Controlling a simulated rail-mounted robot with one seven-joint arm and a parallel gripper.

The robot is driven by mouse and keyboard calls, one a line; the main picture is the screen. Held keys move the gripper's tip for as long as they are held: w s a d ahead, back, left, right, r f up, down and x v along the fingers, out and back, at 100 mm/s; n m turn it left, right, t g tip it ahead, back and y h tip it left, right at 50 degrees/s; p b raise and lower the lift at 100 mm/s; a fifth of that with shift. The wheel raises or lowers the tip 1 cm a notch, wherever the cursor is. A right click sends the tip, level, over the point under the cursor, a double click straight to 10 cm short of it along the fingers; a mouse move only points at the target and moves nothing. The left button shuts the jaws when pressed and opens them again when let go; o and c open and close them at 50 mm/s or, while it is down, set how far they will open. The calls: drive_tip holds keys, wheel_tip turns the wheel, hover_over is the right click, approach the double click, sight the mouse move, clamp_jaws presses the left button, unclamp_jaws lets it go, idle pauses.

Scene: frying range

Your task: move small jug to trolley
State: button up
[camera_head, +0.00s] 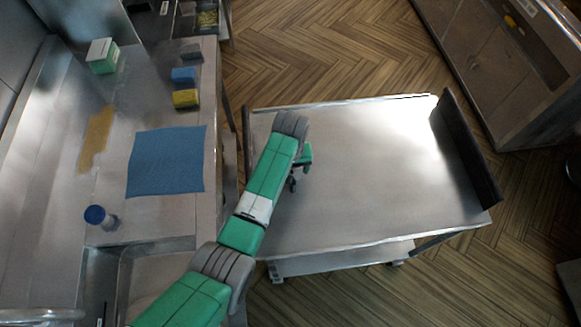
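The trolley (375,190) is a steel cart with a flat, bare top and a dark upright panel at its right end. My green and grey arm reaches over its left part. My gripper (292,184) is a small dark shape there, partly hidden by the arm. I cannot tell whether its fingers are open or shut, or whether it holds anything. I do not see anything that is clearly a small jug.
The counter (70,205) carries a blue cloth (167,161), a yellow sponge (185,98), a blue block (184,75), a grey block (191,54), a green and white box (102,56) and a yellowish smear (97,138). A sink (150,262) is at the front. Steel cabinets (495,70) stand upper right.

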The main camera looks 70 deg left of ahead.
drive_tip(key=o, duration=1.1)
drive_tip(key=shift+c, duration=0.2)
wheel_tip(320, 180, up, 12)
drive_tip(key=shift+r, duration=0.15)
